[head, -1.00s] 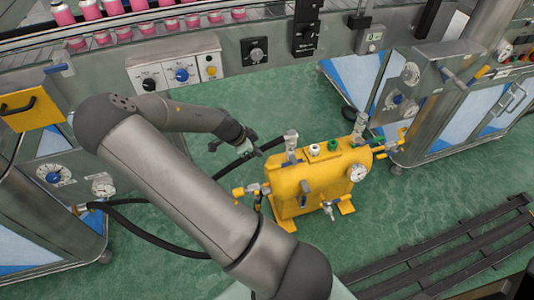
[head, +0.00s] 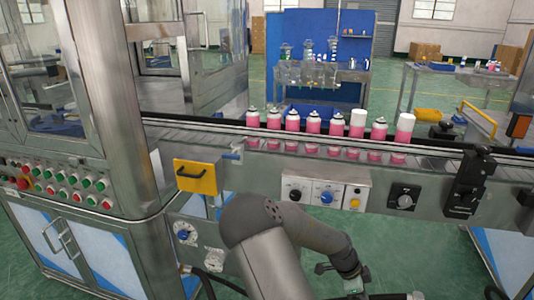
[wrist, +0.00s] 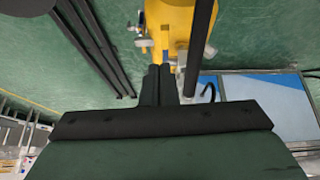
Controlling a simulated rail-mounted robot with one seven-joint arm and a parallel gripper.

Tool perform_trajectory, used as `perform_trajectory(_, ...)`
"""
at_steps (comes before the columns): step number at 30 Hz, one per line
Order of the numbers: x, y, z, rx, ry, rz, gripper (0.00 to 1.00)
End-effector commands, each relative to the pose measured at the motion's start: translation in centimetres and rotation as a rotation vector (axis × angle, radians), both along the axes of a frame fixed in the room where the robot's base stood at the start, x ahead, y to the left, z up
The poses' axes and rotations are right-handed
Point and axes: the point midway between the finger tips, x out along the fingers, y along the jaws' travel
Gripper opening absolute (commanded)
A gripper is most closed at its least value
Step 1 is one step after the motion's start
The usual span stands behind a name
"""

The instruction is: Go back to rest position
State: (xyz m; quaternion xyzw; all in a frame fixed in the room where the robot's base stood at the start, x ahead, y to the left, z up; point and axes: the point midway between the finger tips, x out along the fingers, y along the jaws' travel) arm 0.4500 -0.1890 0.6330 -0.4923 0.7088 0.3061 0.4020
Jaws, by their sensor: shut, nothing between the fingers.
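My gripper shows in the wrist view (wrist: 160,72), with its dark fingers together and nothing between them. It points toward the yellow machine (wrist: 160,28) on the green floor, and I cannot tell the distance. In the head view my grey arm reaches up from the bottom edge and bends down to the right. Its far end is at the bottom of the picture, in front of the conveyor, and the fingertips cannot be made out there.
A conveyor (head: 225,138) carries several pink spray cans (head: 313,122). A steel cabinet with buttons (head: 65,185) stands at left. A dark slatted rack (wrist: 95,45) and open green floor show in the wrist view.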

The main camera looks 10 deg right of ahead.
Motion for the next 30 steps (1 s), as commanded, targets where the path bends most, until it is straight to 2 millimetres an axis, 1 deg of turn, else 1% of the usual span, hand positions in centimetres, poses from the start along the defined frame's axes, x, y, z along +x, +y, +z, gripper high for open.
perform_trajectory(1, -0.5, 0.9, 1.3, 0.055, 0.011, 0.024, 0.00)
perform_trajectory(2, -0.9, 1.7, 1.9, 0.094, 0.025, 0.049, 0.00)
perform_trajectory(5, -2.4, 5.0, 4.9, 0.260, 0.072, 0.184, 0.00)
perform_trajectory(6, -3.1, 6.5, 6.4, 0.329, 0.088, 0.260, 0.00)
perform_trajectory(8, -4.1, 8.7, 8.8, 0.425, 0.106, 0.383, 0.00)
perform_trajectory(9, -4.8, 10.2, 10.6, 0.482, 0.113, 0.470, 0.00)
perform_trajectory(11, -5.9, 12.1, 13.3, 0.554, 0.121, 0.611, 0.00)
perform_trajectory(12, -6.7, 13.3, 15.3, 0.593, 0.124, 0.708, 0.00)
perform_trajectory(14, -8.0, 14.9, 18.2, 0.637, 0.127, 0.862, 0.00)
perform_trajectory(15, -8.9, 15.9, 20.2, 0.657, 0.128, 0.969, 0.00)
perform_trajectory(17, -10.5, 17.1, 23.1, 0.669, 0.133, 1.131, 0.00)
perform_trajectory(18, -11.5, 17.8, 24.9, 0.668, 0.140, 1.237, 0.00)
perform_trajectory(21, -14.2, 19.1, 28.8, 0.635, 0.170, 1.484, 0.00)
perform_trajectory(22, -14.9, 19.3, 29.7, 0.619, 0.180, 1.547, 0.00)
perform_trajectory(24, -16.5, 19.7, 31.4, 0.580, 0.212, 1.676, 0.00)
perform_trajectory(26, -17.5, 19.9, 32.4, 0.547, 0.237, 1.761, 0.00)
perform_trajectory(27, -18.1, 19.9, 32.8, 0.529, 0.255, 1.803, 0.00)
perform_trajectory(30, -18.9, 20.0, 33.4, 0.499, 0.283, 1.869, 0.00)
